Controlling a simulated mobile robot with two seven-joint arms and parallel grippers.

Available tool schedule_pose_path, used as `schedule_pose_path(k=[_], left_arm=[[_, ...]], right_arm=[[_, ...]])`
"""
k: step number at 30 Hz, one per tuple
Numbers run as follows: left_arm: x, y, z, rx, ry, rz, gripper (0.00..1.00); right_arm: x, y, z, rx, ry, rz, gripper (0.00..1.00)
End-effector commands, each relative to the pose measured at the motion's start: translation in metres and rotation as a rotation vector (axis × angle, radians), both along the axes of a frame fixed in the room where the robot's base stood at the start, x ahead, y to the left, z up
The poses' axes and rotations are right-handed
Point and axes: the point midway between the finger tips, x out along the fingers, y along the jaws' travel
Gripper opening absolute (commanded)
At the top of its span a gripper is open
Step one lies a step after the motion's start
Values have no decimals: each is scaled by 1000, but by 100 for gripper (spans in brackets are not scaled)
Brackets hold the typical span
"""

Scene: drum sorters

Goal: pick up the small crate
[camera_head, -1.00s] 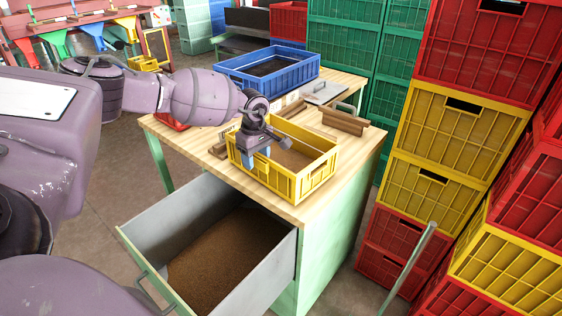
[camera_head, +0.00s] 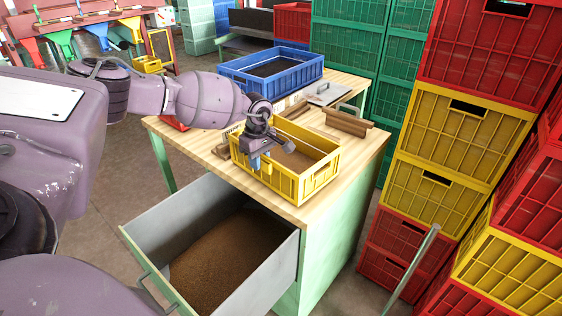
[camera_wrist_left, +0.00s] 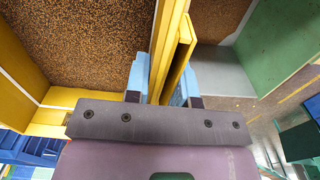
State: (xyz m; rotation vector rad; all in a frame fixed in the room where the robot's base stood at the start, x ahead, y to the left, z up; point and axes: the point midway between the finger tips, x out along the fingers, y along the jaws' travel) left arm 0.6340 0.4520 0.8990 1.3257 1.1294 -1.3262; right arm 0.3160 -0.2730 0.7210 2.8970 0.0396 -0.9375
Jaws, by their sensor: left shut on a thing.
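The small yellow crate (camera_head: 318,180) stands upright on the wooden top of the workbench, near its front edge, with brown granular material inside. My left gripper (camera_head: 258,162) reaches down over the crate's near-left wall. In the left wrist view the blue fingers of my left gripper (camera_wrist_left: 163,82) lie on either side of the yellow crate wall (camera_wrist_left: 165,45), shut on it. The brown contents fill the upper left of that view. The crate appears to rest on the bench. My right gripper is out of view.
Below the crate, a grey drawer (camera_head: 170,215) with brown material stands open. A blue crate (camera_head: 235,85) sits at the back of the bench (camera_head: 345,165), with brown wooden pieces (camera_head: 347,122) to the right. Stacked crates (camera_head: 440,130) rise close on the right.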

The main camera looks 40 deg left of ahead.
Motion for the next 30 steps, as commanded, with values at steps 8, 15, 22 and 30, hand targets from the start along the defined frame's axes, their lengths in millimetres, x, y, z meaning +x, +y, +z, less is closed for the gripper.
schedule_pose_path(k=[8,15,22,30], left_arm=[[1,0,10,-1,-4,1,0],[1,0,54,0,-9,1,0],[1,0,113,0,-9,0,0],[1,0,169,0,-8,0,0]], right_arm=[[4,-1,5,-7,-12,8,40],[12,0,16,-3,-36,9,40],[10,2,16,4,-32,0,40],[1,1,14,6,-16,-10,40]])
